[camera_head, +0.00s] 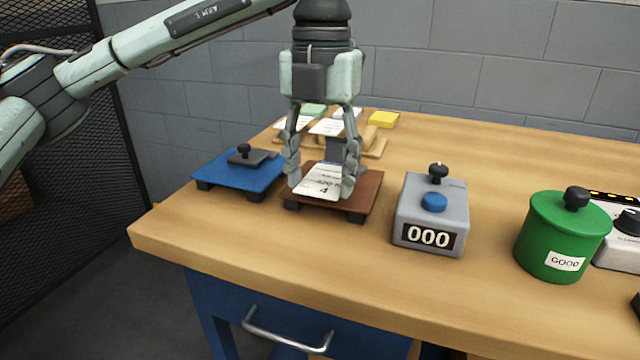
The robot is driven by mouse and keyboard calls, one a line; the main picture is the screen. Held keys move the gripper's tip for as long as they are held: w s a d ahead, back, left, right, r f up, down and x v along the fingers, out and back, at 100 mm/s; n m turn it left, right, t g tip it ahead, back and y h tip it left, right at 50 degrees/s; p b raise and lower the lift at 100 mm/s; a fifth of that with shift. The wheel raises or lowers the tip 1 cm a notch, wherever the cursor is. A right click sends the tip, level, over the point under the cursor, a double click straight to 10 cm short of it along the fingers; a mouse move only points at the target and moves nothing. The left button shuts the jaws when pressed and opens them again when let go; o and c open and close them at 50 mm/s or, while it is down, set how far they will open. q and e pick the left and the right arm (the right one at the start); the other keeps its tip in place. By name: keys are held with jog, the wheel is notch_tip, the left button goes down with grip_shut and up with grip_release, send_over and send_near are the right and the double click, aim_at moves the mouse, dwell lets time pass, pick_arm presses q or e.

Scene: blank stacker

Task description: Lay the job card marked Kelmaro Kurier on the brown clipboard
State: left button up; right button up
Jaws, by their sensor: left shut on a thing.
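A white card (317,186) with dark print lies at the brown clipboard (366,190); its print is too small and tilted for me to read the name. My left gripper (321,178) points straight down over the clipboard, shut on the card, with a finger at each side of it. I cannot tell whether the card rests flat on the board or hangs just above it. The clipboard's dark clip (338,148) shows behind the fingers. My right gripper is out of view.
A blue clipboard (215,170) with a dark clip stands to the left. A wooden rack (372,148) with white cards (330,126), a green one and a yellow block (384,119) is behind. A grey counter (431,215) reading 000 and a green canister (562,235) stand right.

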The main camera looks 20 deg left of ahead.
aim_at(320, 187)
pick_arm(q)
notch_tip(320, 187, down, 2)
jog(key=shift+f, duration=0.2)
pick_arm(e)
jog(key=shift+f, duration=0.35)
pick_arm(q)
jog(key=shift+f, duration=0.15)
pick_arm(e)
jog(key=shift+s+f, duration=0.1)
pick_arm(q)
jog(key=shift+s+f, duration=0.1)
jog(key=shift+f, duration=0.15)
jog(key=shift+f+b, duration=0.1)
jog(key=shift+b, duration=0.2)
jog(key=o, duration=0.8)
jog(key=shift+f, duration=0.1)
jog(key=shift+o, duration=0.2)
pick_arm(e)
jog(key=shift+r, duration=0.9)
pick_arm(q)
jog(key=shift+r, duration=0.2)
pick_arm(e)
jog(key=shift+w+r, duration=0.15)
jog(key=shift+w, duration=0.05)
